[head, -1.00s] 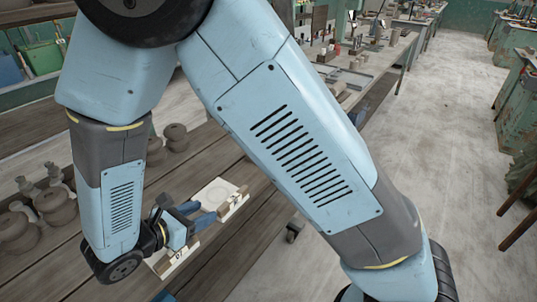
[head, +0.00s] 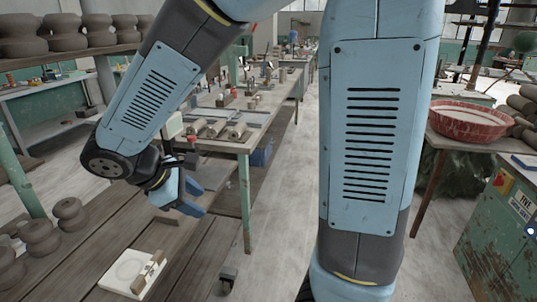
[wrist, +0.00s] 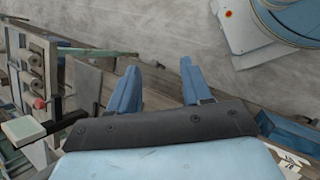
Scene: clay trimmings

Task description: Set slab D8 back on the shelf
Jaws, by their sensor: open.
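A white slab (head: 108,277) with a pale round mark and a brown bar along one side lies flat on the wooden shelf boards at the lower left of the head view. I cannot read a label on it, so I cannot tell whether it is D8. My gripper (head: 198,199) is open and empty, above and to the right of this slab, clear of it. In the wrist view my gripper's blue fingers (wrist: 158,68) are apart with only floor between them. A white piece with dark marks (wrist: 292,162) is partly cut off at that view's lower right.
Stacked clay pieces (head: 68,212) stand on the shelf at the left, with more on an upper shelf (head: 60,52). A workbench (head: 235,140) with tools runs behind my gripper. A red basin (head: 468,122) is at right.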

